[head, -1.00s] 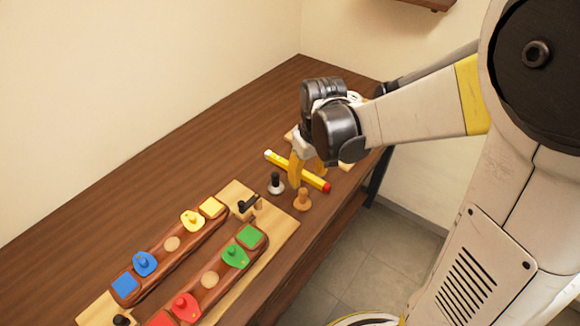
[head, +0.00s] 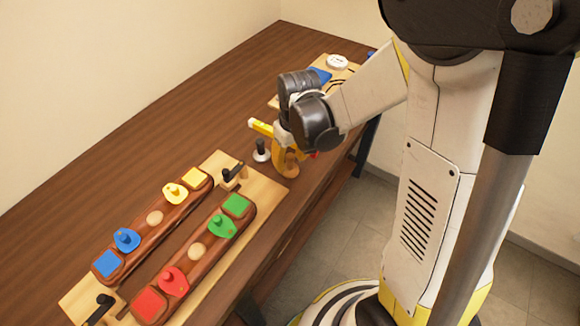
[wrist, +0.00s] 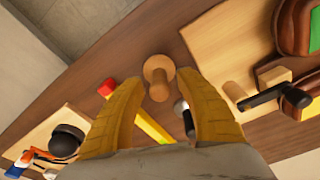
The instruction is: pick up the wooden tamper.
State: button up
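The wooden tamper (head: 291,166) stands upright on the brown table, partly hidden by my gripper in the head view. In the wrist view the wooden tamper (wrist: 158,76) has a round knob and a wider round end, and it lies between the tips of my yellow fingers. My gripper (wrist: 158,82) is open, with a gap on both sides of the tamper. In the head view my gripper (head: 288,160) points down at the tamper. I cannot tell how far the fingertips are above the table.
A black-handled tamper (head: 262,151) stands close on the left. A yellow stick (head: 261,127) with a red end (wrist: 106,88) lies behind. A wooden board (head: 262,205) with coloured blocks is at front left. Another board (head: 343,73) with a white round item lies behind the gripper.

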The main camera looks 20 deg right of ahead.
aim_at(291, 155)
grip_shut()
jog(key=shift+r, duration=0.15)
jog(key=shift+r, duration=0.3)
jog(key=r+p, duration=0.1)
jog(key=r, duration=0.1)
jog(key=r+p, duration=0.1)
jog(key=r, duration=0.1)
jog(key=shift+s+d+p, duration=0.1)
jog(key=shift+d+p, duration=0.1)
jog(key=shift+p, duration=0.1)
jog(key=s+d+r+p, duration=0.3)
jog(key=s+d+r, duration=0.2)
jog(key=d, duration=0.4)
jog(key=shift+s+d+r, duration=0.3)
jog(key=shift+s+r, duration=0.1)
jog(key=shift+r, duration=0.2)
jog(key=shift+a, duration=0.1)
